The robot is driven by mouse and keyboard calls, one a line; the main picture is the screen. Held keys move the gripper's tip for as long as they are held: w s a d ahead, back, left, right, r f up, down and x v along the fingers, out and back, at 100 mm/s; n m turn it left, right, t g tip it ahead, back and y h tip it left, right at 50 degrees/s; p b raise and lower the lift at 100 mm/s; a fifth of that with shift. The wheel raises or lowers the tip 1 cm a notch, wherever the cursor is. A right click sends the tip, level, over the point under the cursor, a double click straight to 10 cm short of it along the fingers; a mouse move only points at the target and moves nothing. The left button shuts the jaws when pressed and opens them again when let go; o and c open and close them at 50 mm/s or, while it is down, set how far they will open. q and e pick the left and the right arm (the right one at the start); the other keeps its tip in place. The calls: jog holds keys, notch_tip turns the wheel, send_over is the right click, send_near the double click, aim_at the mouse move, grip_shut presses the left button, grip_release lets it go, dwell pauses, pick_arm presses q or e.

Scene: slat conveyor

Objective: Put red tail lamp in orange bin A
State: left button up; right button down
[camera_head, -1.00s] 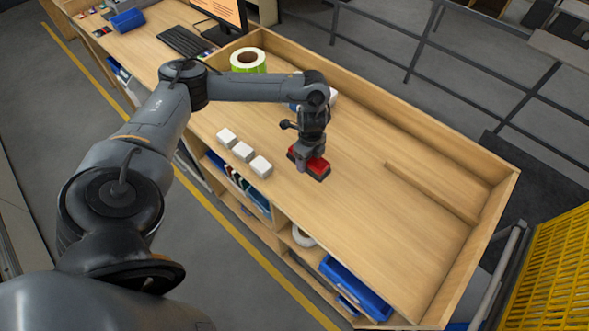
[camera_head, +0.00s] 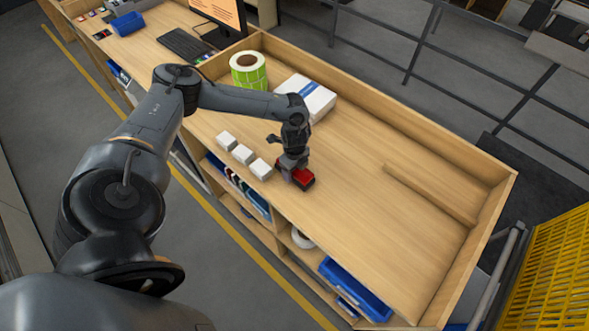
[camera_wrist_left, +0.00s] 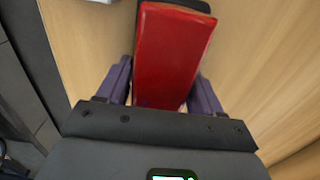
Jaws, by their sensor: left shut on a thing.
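The red tail lamp (camera_head: 303,178) is a small red block with a dark edge, over the wooden bench near its front edge. My left gripper (camera_head: 291,174) is shut on it. In the left wrist view the lamp (camera_wrist_left: 172,58) sits between the two purple-grey fingers of the gripper (camera_wrist_left: 162,85) and stretches out ahead of them. I cannot tell whether the lamp touches the bench top. No orange bin shows in these frames. My right gripper is not in view.
Several small white boxes (camera_head: 243,154) stand just left of the lamp. A green label roll (camera_head: 248,72) and a white box with a blue stripe (camera_head: 308,97) stand behind. Raised walls edge the wooden bench (camera_head: 370,235); its right part is mostly clear. A yellow crate (camera_head: 548,275) is at far right.

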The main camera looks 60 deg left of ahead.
pick_arm(q)
jog(key=o, duration=0.8)
jog(key=shift+f, duration=0.2)
jog(key=o, duration=0.4)
jog(key=shift+o, duration=0.2)
jog(key=shift+r, duration=0.2)
